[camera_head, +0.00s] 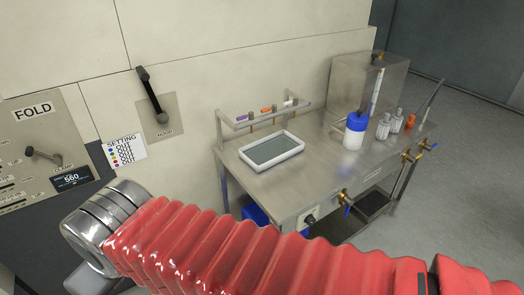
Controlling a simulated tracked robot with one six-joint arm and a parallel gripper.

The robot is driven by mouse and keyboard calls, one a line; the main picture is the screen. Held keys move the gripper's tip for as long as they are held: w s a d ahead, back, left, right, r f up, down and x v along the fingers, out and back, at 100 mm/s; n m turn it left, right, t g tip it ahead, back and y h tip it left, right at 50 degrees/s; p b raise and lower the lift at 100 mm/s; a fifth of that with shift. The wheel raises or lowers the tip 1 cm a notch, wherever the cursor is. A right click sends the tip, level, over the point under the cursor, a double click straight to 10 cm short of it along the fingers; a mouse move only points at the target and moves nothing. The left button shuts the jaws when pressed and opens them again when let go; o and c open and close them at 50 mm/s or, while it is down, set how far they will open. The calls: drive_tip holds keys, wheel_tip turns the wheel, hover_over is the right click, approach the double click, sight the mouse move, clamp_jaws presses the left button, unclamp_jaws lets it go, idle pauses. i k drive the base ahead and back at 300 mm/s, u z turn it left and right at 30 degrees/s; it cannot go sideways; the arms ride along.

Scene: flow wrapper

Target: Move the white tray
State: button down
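The white tray (297,150) is a shallow rectangular tray with a grey inside. It lies flat on the left part of the steel table (325,180), in front of a low rack. It looks empty. My red ribbed arm crosses the bottom of the view, with a silver joint at its left end. My gripper cannot be seen in this view, and nothing of mine touches the tray.
A white bottle with a blue cap (355,131) stands right of the tray, with small bottles (389,125) beyond it. A clear box (391,82) is at the back. Brass valves (343,197) stick out in front. A wall lever (152,95) is at left.

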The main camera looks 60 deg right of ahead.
sight(266, 152)
drive_tip(key=u, duration=0.65)
drive_tip(key=k, duration=1.45)
drive_tip(key=z, duration=1.1)
drive_tip(key=i, duration=0.95)
drive_tip(key=z, duration=0.05)
